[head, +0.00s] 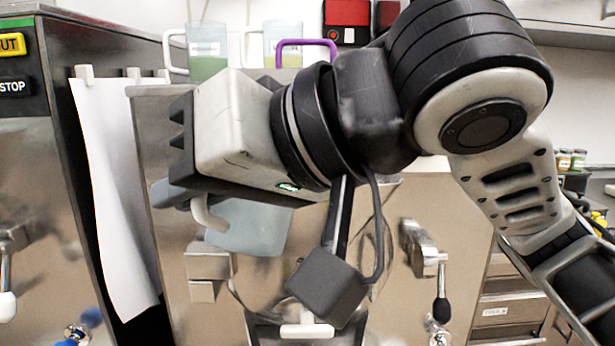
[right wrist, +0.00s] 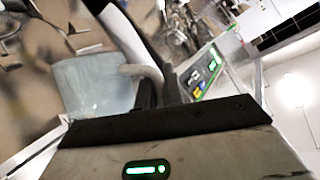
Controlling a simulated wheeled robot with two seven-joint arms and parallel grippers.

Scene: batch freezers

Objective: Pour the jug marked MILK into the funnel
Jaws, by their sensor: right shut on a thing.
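A translucent pale jug (head: 252,228) hangs below my right gripper (head: 186,200) in front of the middle steel machine, and it looks tilted. My right gripper is shut on its white handle (head: 204,214). The jug also shows in the right wrist view (right wrist: 92,85), with the handle (right wrist: 146,72) at the gripper. No label is readable on it, so I cannot tell whether it is marked MILK. My gripper and wrist hide its upper part. I cannot make out the funnel clearly. My left gripper is not in view.
Two jugs with coloured contents, one green (head: 208,68) and one yellowish (head: 290,60), stand on top behind my arm, near a purple handle (head: 306,42). A white cloth (head: 112,200) hangs at the left. A lever (head: 441,305) sticks out at the right.

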